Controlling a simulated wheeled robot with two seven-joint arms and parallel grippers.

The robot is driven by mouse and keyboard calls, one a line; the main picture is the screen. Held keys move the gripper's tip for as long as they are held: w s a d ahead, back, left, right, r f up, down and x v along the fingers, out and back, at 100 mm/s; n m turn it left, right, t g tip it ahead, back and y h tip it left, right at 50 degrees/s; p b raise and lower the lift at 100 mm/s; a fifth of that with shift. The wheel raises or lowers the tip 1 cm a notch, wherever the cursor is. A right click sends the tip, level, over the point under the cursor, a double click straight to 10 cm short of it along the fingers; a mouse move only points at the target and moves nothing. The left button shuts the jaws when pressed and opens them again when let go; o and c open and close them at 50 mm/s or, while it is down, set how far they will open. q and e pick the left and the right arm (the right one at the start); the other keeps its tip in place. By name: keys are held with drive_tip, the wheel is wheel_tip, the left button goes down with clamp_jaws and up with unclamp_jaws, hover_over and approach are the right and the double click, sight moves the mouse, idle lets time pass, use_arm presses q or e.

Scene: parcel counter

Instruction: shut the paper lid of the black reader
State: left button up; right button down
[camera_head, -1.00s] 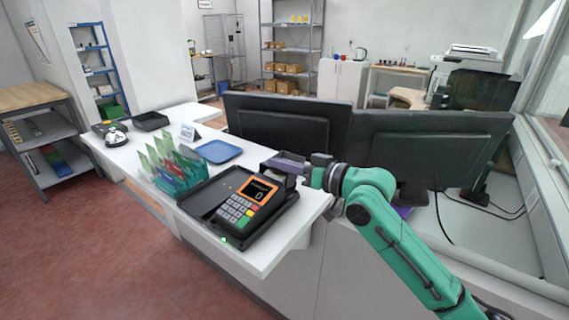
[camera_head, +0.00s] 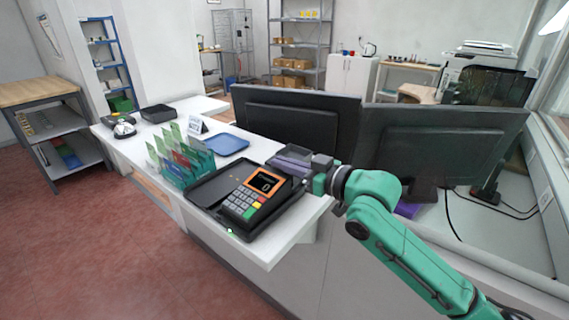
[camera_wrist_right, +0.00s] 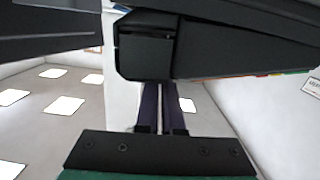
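The black reader (camera_head: 258,198) sits at the near right end of the white counter, with an orange-framed screen and a keypad facing left. Its paper lid is hard to make out in the head view, at the rear beside my right gripper (camera_head: 308,177). In the right wrist view, black casing with a boxy part (camera_wrist_right: 147,47) fills the top, in front of the fingertips. I cannot tell whether that box is the lid. My right gripper's two dark fingers (camera_wrist_right: 161,95) lie close together with nothing visible between them. Contact is unclear. My left gripper is out of view.
A flat black tray (camera_head: 207,188) lies beside the reader, with a rack of coloured cards (camera_head: 180,160) beyond. Two monitors (camera_head: 300,118) (camera_head: 440,148) stand close behind my right arm.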

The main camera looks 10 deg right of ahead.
drive_tip(key=shift+f, duration=0.15)
drive_tip(key=c, duration=1)
unclamp_jaws()
drive_tip(key=shift+c, duration=0.2)
drive_tip(key=shift+s+d, duration=0.35)
drive_tip(key=shift+d, duration=0.05)
drive_tip(key=b+v, duration=1.1)
drive_tip(key=v, duration=0.2)
drive_tip(key=shift+s+b, duration=0.2)
drive_tip(key=shift+b, duration=0.2)
drive_tip(key=shift+d, duration=0.15)
